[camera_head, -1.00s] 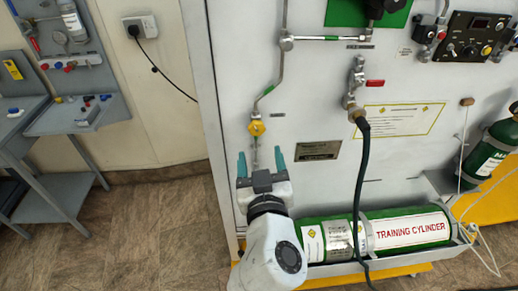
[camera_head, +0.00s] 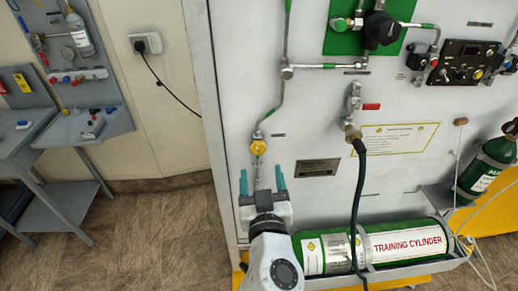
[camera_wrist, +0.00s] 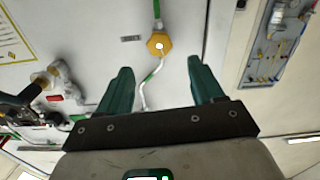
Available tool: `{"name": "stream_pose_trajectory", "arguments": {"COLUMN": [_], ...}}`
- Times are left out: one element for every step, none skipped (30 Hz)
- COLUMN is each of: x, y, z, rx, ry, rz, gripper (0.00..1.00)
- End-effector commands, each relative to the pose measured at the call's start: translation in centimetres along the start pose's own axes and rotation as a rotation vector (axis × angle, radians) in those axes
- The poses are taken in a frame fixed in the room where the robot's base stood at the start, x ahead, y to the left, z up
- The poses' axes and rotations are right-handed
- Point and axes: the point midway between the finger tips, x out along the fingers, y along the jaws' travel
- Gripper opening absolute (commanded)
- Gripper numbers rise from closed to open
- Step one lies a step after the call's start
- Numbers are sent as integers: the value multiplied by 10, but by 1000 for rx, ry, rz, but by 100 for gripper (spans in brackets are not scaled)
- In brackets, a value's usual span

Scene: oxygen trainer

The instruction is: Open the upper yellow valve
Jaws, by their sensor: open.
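A yellow valve (camera_head: 258,147) sits on a thin pipe on the white panel, left of centre in the head view. In the wrist view the yellow valve (camera_wrist: 159,43) appears as a yellow knob with a pale centre, beyond the fingertips and between their lines. My gripper (camera_head: 262,173) is open and empty, with its teal fingers pointing up just below the valve in the head view. The gripper (camera_wrist: 160,68) also shows in the wrist view, its fingers spread on both sides of the pipe. I see no contact with the valve.
A dark hose (camera_head: 359,195) hangs from a fitting right of the gripper. A green training cylinder (camera_head: 405,243) lies in a tray at the panel's foot. A grey workbench (camera_head: 60,135) stands at the left. The panel around the yellow valve is mostly bare.

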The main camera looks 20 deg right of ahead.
Motion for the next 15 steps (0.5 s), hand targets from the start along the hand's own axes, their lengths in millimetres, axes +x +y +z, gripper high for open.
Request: {"name": "stream_pose_trajectory", "arguments": {"x": [10,16,24,29,35,42,47,52,58,62,66,70,73,75,78], "y": [1,1,0,1,1,1,1,1,1,1,0,0,0,0,0], "z": [-3,-3,-4,-3,-3,-3,-3,-3,-3,-2,-2,-2,-2,-1,-1], "rx": [1,0,1,1,2,1,1,1,1,0,0,0,0,0,0], "ry": [0,0,0,-1,-1,0,0,0,-1,-1,0,0,0,0,0], "rz": [3,3,2,3,3,3,3,2,3,3,2,2,2,1,1], "gripper": [67,67,67,67,67,67,67,67,67,67,67,67,67,67,67]}}
